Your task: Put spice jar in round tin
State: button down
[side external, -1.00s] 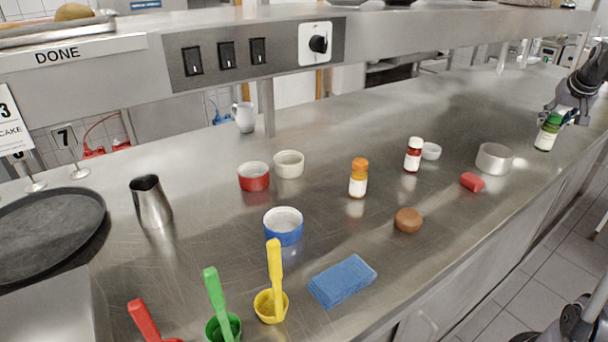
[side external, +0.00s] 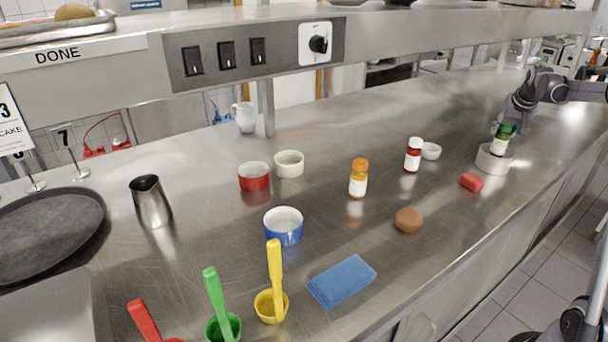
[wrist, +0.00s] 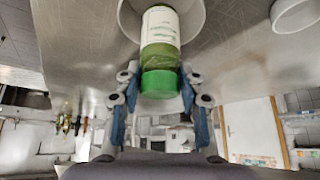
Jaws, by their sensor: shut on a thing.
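The spice jar with a green lid and white label (side external: 500,142) is upright at the right of the side view, over the round metal tin (side external: 494,163). Its lower end overlaps the tin's opening; I cannot tell whether it touches the tin's floor. My gripper (side external: 506,128) is shut on the jar near its green lid. In the wrist view the jar (wrist: 160,48) sits between my two fingers (wrist: 159,88), and the tin's pale wall (wrist: 128,18) surrounds the jar's far end.
A red block (side external: 471,182) lies just left of the tin. A small white bowl (side external: 431,151), a white-capped red jar (side external: 413,156) and an orange-capped jar (side external: 358,180) stand farther left. A brown round piece (side external: 408,220) lies near the counter's front edge.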

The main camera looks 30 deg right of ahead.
aim_at(501, 141)
jog(key=shift+f, duration=2.05)
jog(key=shift+f, duration=0.1)
jog(key=c, duration=0.8)
grip_release()
